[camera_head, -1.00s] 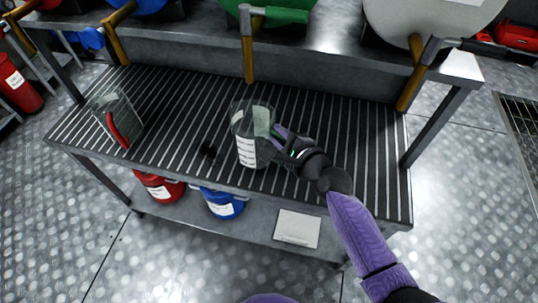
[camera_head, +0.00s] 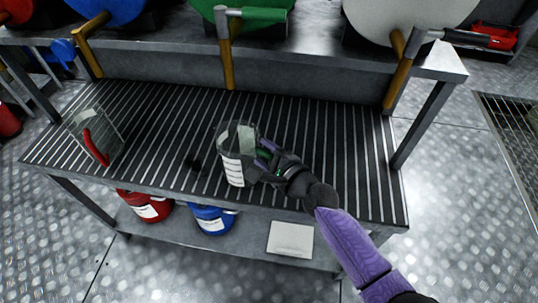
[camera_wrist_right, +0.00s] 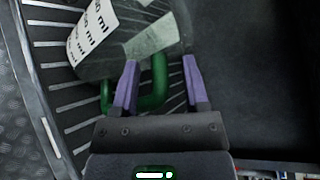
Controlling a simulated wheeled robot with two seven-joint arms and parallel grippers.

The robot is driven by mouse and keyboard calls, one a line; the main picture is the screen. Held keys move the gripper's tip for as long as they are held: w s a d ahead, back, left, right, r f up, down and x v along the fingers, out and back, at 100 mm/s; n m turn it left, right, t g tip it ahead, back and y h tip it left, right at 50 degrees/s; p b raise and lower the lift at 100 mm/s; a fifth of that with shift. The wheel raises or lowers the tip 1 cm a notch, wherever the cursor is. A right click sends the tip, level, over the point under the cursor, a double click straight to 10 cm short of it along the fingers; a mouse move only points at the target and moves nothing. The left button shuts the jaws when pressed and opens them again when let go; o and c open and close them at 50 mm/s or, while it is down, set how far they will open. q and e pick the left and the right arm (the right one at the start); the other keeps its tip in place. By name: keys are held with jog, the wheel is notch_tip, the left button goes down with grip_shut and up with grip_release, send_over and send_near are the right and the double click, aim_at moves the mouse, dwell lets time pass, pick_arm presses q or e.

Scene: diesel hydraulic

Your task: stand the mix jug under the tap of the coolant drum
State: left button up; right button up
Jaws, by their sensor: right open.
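A clear jug with a white scale label and green handle (camera_head: 232,170) stands on the slatted shelf, near its front middle. It also shows in the right wrist view (camera_wrist_right: 98,40), cut off by the top edge. My right gripper (camera_head: 265,152) is at the jug's right side. In the right wrist view my right gripper (camera_wrist_right: 161,62) is open, and the green handle (camera_wrist_right: 157,85) lies between its fingers. A second clear jug with a red handle (camera_head: 97,148) stands at the shelf's left. The green drum (camera_head: 265,5) is behind, its brass-coloured tap (camera_head: 227,60) reaching down. My left gripper is not in view.
A blue drum (camera_head: 110,8) and a white drum (camera_head: 400,12) flank the green one, with taps hanging at the shelf's back. Red and blue containers (camera_head: 212,219) sit on the lower shelf. The slatted shelf (camera_head: 330,140) is clear behind and right of the green-handled jug.

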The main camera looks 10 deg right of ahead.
jog(key=shift+s+d+r, duration=0.15)
jog(key=shift+s+r, duration=0.1)
jog(key=p+v, duration=0.3)
jog(key=v, duration=0.8)
jog(key=s+d+f+n+g+h, duration=0.35)
jog(key=s+f+n, duration=0.3)
jog(key=f, duration=0.55)
jog(key=s+d+f+n+g+h, duration=0.25)
jog(key=s+f+n+g, duration=0.2)
jog(key=s+f, duration=0.55)
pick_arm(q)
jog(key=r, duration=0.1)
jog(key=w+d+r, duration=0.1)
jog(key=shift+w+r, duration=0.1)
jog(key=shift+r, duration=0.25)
pick_arm(e)
jog(key=s+f+n+g, duration=0.2)
jog(key=s+f+n, duration=0.2)
jog(key=s, duration=0.4)
jog(key=s+d+f+n+g+h, duration=0.1)
jog(key=s+f+n+g, duration=0.2)
jog(key=s+f+n, duration=0.2)
jog(key=s+n, duration=0.1)
jog(key=s, duration=0.2)
jog(key=shift+s+d+f+h, duration=0.25)
jog(key=shift+f+h, duration=0.05)
jog(key=shift+f, duration=0.05)
